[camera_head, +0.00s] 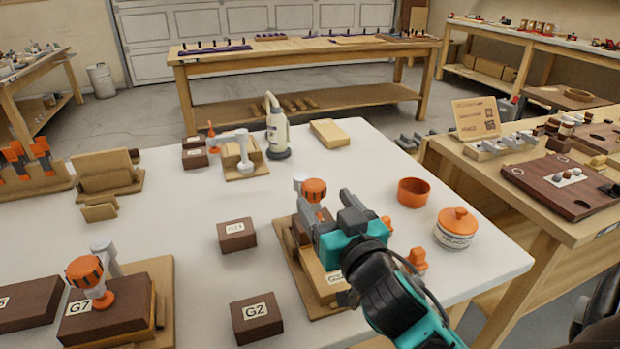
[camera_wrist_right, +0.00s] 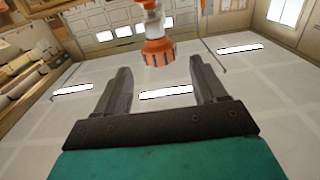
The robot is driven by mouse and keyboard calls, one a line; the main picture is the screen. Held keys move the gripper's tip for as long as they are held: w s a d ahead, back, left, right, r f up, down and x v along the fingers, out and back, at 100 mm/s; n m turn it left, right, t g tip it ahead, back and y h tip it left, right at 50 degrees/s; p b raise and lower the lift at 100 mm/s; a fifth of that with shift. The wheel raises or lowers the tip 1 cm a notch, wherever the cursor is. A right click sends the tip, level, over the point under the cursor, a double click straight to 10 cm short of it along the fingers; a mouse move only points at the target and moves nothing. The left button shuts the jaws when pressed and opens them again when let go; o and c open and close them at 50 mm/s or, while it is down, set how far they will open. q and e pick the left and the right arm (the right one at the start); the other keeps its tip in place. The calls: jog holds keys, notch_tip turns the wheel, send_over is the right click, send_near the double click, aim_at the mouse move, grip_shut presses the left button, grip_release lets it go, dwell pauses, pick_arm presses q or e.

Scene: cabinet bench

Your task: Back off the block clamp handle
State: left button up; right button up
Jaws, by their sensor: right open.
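A block clamp with an orange ribbed handle (camera_head: 314,190) on a light grey arm stands on a wooden base (camera_head: 290,262) at the middle right of the white table. My right gripper (camera_head: 325,208), teal with dark grey fingers, is over this clamp, close to the handle, and hides much of it and its block. In the right wrist view the orange handle (camera_wrist_right: 158,51) shows beyond the open fingertips (camera_wrist_right: 159,66), roughly centred between them. The fingers look apart from it, with nothing held. My left gripper is not in view.
Another orange-handled clamp (camera_head: 86,271) presses on the G7 block (camera_head: 105,318) at front left. Loose dark blocks (camera_head: 237,235) and (camera_head: 257,318) lie left of my gripper. An orange bowl (camera_head: 414,192) and lidded jar (camera_head: 456,230) stand to its right.

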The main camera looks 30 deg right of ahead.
aim_at(309, 180)
jog(key=x, duration=0.6)
jog(key=shift+w, duration=0.35)
jog(key=shift+w+d, duration=0.2)
jog(key=shift+w, duration=0.4)
jog(key=c, duration=1)
